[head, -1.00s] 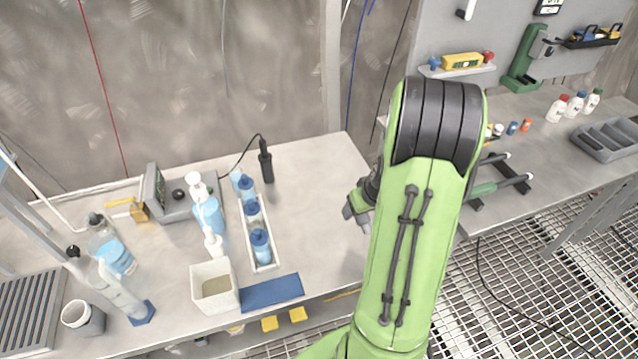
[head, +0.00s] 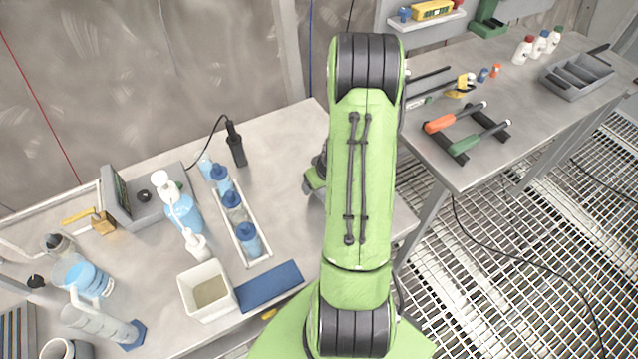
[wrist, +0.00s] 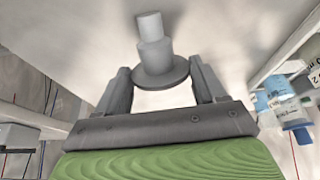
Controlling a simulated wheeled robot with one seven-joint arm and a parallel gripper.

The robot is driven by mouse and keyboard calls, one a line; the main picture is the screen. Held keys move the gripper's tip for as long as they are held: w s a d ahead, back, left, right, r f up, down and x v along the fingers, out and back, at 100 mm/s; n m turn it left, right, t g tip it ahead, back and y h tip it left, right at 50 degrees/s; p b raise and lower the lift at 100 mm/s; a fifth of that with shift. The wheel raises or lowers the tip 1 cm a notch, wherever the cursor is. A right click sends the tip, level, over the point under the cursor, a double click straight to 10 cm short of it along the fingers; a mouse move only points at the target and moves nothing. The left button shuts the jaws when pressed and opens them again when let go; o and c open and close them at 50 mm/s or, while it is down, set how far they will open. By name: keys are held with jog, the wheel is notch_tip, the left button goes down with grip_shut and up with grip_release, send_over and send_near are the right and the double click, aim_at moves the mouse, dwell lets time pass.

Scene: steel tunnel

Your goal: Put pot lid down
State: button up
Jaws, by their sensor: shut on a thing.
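The pot lid (wrist: 154,50) shows in the wrist view as a grey stepped plug with a round flange. It sits between the two fingers of my gripper (wrist: 161,82), which are shut on it. In the head view my gripper (head: 315,183) shows only in part at the left edge of my green arm, over the right part of the near bench (head: 283,215). The lid cannot be made out in the head view. I cannot tell whether the lid touches the bench. No pot can be clearly identified.
A rack of blue-capped bottles (head: 241,222), a white square tub (head: 207,291) and a blue pad (head: 269,286) stand left of my arm. A black handheld probe (head: 236,144) stands behind. A second bench at right holds tools (head: 455,118) and a grey tray (head: 577,78). Bare bench lies near my gripper.

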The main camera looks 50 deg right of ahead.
jog(key=shift+f, duration=0.5)
jog(key=o, duration=1.1)
jog(key=shift+o, duration=0.2)
